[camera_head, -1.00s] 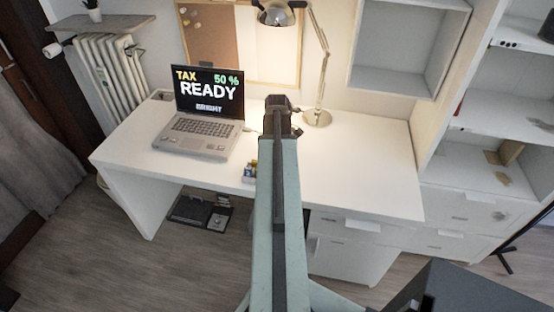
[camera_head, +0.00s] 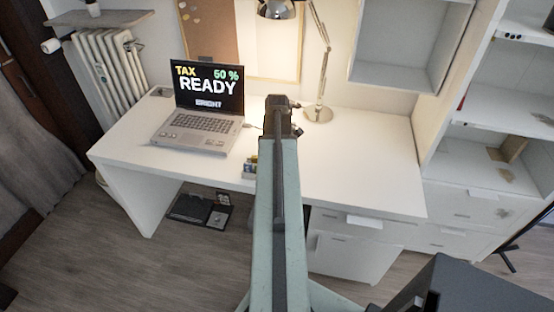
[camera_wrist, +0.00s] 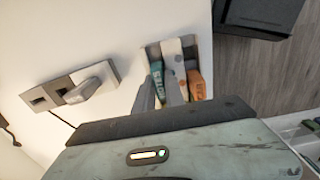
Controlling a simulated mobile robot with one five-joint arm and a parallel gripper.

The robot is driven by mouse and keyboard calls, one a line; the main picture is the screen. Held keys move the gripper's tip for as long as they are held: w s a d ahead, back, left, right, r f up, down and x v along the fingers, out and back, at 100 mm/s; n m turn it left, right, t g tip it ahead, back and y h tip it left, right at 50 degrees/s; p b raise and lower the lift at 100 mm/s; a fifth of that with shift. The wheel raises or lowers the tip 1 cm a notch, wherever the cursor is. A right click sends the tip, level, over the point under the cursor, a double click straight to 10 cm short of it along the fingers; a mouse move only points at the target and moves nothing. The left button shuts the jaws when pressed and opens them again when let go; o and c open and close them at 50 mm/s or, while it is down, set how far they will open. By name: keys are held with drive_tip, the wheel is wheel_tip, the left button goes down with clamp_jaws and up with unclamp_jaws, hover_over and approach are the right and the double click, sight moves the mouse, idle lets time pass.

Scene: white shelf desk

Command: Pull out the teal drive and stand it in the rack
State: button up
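In the wrist view, the teal drive (camera_wrist: 157,78), with pale lettering, sits between the two grey fingers of my gripper (camera_wrist: 160,92), which look closed against its sides. It is at the left part of the small pale rack (camera_wrist: 172,48); I cannot tell how deep it sits. An orange drive (camera_wrist: 196,85) stands in the rack's right part. In the head view, the rack (camera_head: 249,170) shows small at the desk's front edge, left of my arm, which hides my fingers there.
The laptop (camera_head: 204,105) reads "TAX 60 % READY". A lamp (camera_head: 318,112) stands behind. The desk's right part (camera_head: 370,165) is clear.

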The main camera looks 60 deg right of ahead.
drive_tip(key=o, duration=0.3)
wheel_tip(320, 180, up, 8)
drive_tip(key=p, duration=0.8)
drive_tip(key=shift+f, duration=0.1)
